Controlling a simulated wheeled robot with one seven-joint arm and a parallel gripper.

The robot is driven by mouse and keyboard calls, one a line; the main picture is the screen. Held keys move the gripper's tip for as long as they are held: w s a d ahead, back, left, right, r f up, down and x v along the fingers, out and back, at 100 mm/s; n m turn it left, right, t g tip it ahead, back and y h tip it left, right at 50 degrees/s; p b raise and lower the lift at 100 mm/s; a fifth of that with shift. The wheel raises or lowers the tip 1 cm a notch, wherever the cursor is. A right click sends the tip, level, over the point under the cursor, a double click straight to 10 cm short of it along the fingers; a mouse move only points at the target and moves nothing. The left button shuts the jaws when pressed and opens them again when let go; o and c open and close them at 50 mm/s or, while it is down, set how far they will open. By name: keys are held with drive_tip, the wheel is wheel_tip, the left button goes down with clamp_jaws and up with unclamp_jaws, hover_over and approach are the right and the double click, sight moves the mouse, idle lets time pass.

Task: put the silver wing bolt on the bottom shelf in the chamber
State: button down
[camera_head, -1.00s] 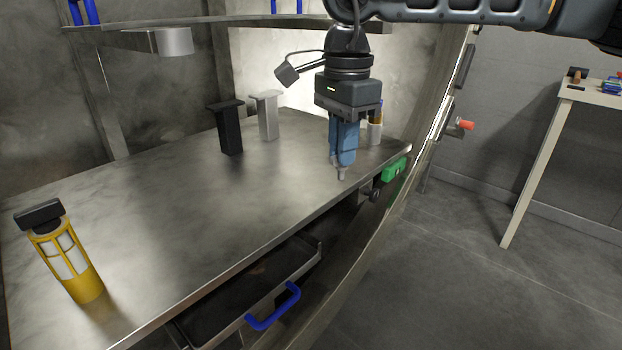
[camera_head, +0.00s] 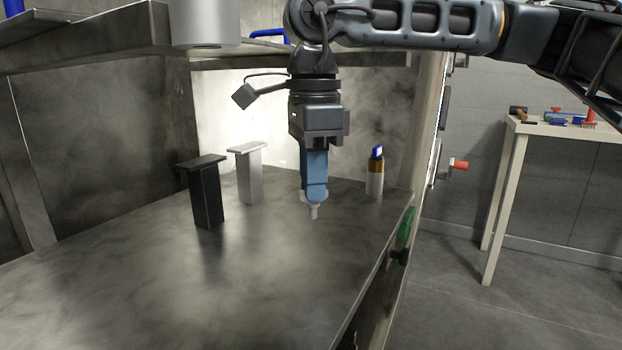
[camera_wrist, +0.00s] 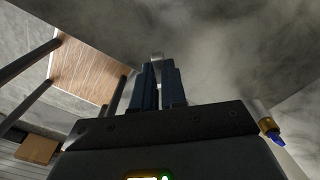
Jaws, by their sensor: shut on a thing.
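My gripper (camera_head: 314,190) points straight down with its blue fingers shut on the silver wing bolt (camera_head: 314,212). The bolt hangs below the fingertips, shank down. It looks to be over the grey metal shelf (camera_head: 270,275) in the chamber; I cannot tell how large the gap beneath it is. In the wrist view the fingers (camera_wrist: 158,82) are close together, and a small pale part of the bolt (camera_wrist: 157,56) shows beyond their tips.
A black T-shaped post (camera_head: 206,195) and a silver one (camera_head: 249,175) stand left of my gripper. A white bottle with an amber and blue top (camera_head: 375,175) stands to the right, near the shelf edge. An upper shelf (camera_head: 85,38) overhangs. The shelf's front is clear.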

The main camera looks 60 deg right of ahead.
drive_tip(key=shift+f+b, duration=1.8)
drive_tip(key=shift+f, duration=1.55)
drive_tip(key=shift+f+b, duration=0.55)
drive_tip(key=shift+f, duration=0.05)
drive_tip(key=c, duration=1.1)
unclamp_jaws()
wheel_tip(320, 180, up, 8)
drive_tip(key=p, duration=0.3)
drive_tip(key=shift+f, duration=0.1)
